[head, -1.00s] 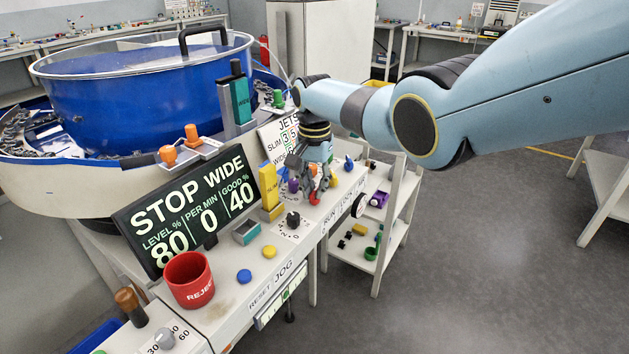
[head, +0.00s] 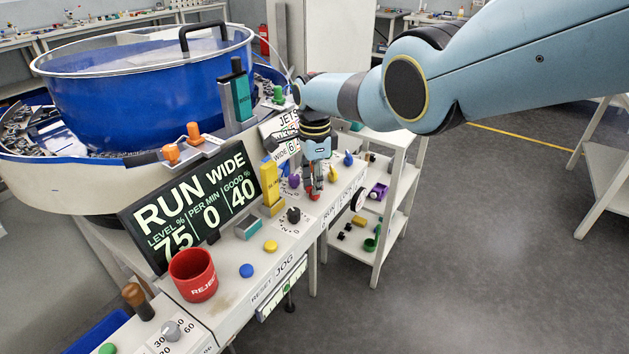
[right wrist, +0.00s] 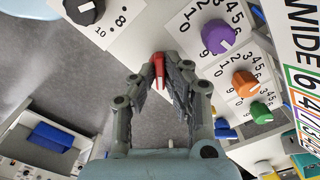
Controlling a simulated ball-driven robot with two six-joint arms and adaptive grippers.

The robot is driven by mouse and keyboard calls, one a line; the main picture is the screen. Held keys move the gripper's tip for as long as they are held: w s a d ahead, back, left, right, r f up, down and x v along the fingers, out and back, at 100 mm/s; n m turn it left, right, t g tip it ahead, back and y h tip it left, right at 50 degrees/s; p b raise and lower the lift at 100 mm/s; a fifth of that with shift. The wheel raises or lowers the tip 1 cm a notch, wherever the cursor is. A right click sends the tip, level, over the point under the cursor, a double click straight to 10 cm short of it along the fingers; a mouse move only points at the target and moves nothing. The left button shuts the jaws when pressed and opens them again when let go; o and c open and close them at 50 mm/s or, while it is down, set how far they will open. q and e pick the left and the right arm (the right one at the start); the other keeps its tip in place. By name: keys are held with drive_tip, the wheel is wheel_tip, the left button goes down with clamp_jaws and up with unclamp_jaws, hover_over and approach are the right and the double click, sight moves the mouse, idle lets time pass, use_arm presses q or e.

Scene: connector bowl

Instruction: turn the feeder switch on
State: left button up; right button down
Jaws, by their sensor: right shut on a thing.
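My right gripper (head: 313,186) points down at the white control panel beside the blue bowl. In the right wrist view its fingers (right wrist: 160,86) are closed together on a small red switch lever (right wrist: 158,68). The lever also shows as a bit of red under the fingers in the head view (head: 314,196). Its base is mostly hidden by the fingers. The dark display (head: 193,207) reads RUN WIDE, with 75, 0 and 40 below. My left gripper is not in view.
Close to the switch are a purple knob (right wrist: 218,37), an orange knob (right wrist: 245,84) and a black knob (right wrist: 85,10). A yellow block (head: 271,186) stands left of my gripper. A red REJECT cup (head: 193,274) stands at the panel's near end.

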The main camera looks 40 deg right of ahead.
drive_tip(key=shift+w+m, duration=0.1)
drive_tip(key=shift+m, duration=0.4)
drive_tip(key=c, duration=1.4)
unclamp_jaws()
drive_tip(key=shift+r, duration=0.1)
wheel_tip(320, 180, up, 12)
